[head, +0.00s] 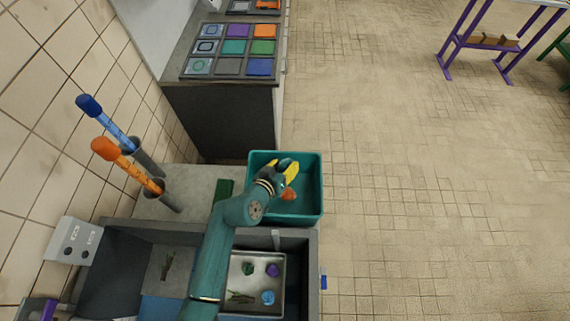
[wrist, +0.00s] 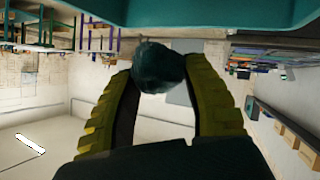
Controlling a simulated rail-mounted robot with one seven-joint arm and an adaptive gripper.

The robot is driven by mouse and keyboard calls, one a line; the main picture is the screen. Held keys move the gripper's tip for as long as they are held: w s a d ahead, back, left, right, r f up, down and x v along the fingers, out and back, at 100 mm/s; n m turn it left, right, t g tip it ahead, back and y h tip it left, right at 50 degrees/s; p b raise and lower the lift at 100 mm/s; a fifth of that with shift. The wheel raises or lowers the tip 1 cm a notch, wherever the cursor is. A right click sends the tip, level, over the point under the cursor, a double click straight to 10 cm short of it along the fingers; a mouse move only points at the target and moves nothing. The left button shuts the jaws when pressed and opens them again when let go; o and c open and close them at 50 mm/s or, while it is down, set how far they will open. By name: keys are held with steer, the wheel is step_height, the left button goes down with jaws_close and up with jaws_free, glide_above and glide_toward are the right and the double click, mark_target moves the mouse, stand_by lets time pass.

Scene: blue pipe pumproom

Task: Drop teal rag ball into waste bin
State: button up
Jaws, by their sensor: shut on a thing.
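The teal rag ball (wrist: 160,68) is a dark, crumpled lump held between the tips of my gripper's yellow ribbed fingers in the wrist view. My gripper (head: 287,168) is shut on it. In the head view the gripper is over the left part of a teal open-topped bin (head: 311,203), which appears to be the waste bin. The ball is small there and hard to tell from the gripper. A teal surface, likely the bin (wrist: 200,12), crosses the top of the wrist view. My arm and gripper hide part of the bin's inside.
A metal tray (head: 276,311) with green, purple and blue lumps lies in the sink area below the bin. Blue-handled (head: 107,116) and orange-handled (head: 126,163) tools stand at left. A counter with coloured tiles (head: 235,46) is behind.

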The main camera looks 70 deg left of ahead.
steer(key=shift+f, duration=0.25)
steer(key=o, duration=1.1)
steer(key=v, duration=1.2)
